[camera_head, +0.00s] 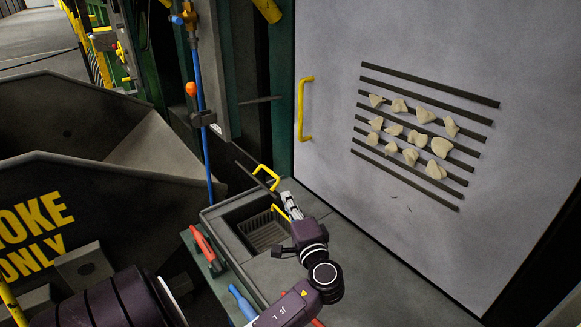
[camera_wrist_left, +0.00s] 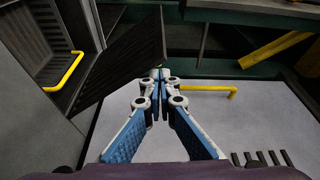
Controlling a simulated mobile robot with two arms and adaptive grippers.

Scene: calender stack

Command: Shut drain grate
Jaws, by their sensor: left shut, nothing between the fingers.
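The drain (camera_head: 263,232) is an open recess with dark slats at its bottom, in the grey bench. The drain grate (camera_wrist_left: 124,66) shows in the left wrist view as a dark slatted panel, raised and tilted. In the head view it seems to be seen nearly edge-on. A yellow handle (camera_wrist_left: 64,72) shows left of the grate in the wrist view. My left gripper (camera_head: 287,195) is shut and empty at the recess's far right side. In the wrist view its fingertips (camera_wrist_left: 158,74) are at the grate's right edge; I cannot tell whether they touch. My right gripper is not in view.
A white panel (camera_head: 335,130) with a yellow handle (camera_head: 301,108) and dark slots holding pale lumps stands behind. A red-handled tool (camera_head: 203,244) and a blue-handled tool (camera_head: 242,301) lie left of the recess. A blue pipe (camera_head: 203,120) rises beyond them. The bench right of my gripper is clear.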

